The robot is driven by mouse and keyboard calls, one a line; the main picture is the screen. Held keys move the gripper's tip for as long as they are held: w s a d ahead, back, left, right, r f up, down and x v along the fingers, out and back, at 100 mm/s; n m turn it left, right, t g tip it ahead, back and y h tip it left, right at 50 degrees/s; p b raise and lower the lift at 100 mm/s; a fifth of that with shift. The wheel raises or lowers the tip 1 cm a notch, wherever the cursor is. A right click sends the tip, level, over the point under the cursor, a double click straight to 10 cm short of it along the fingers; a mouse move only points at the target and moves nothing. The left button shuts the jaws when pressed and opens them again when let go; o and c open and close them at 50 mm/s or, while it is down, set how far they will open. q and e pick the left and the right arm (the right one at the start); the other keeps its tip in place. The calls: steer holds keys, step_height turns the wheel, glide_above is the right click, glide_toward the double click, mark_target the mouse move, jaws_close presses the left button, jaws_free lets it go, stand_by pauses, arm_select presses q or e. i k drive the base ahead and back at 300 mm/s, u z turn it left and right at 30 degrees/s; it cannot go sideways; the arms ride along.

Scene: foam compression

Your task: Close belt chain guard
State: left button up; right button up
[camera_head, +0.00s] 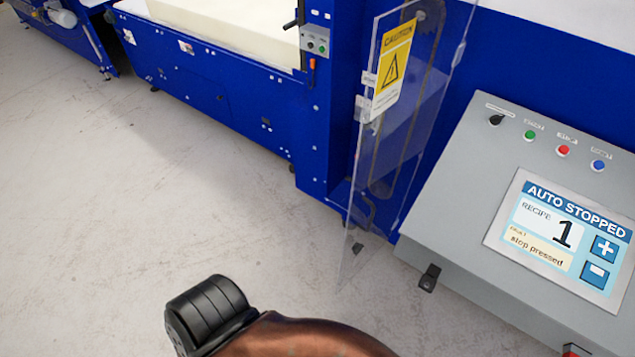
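The belt chain guard (409,140) is a clear panel with a yellow caution label (394,60). It stands upright at the right of centre, on the blue machine. It appears swung out at an angle, since its lower corner shows over the floor. A dark elongated loop, apparently the belt chain area, shows through and behind it. Small clear brackets sit on its left edge, and a small dark fitting is near its bottom. A copper-brown part of mine with a black ridged end is at the bottom edge, well below the guard. No gripper fingers show.
A grey control console (470,190) stands close right of the guard; its screen (560,240) reads "AUTO STOPPED". The blue machine (230,75) carries a cream foam block (235,25) at the back. The concrete floor (130,200) at left and centre is clear.

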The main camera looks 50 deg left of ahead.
mark_target(396, 44)
steer(key=u, duration=0.9)
steer(key=i, duration=0.5)
steer(key=u, duration=1.1)
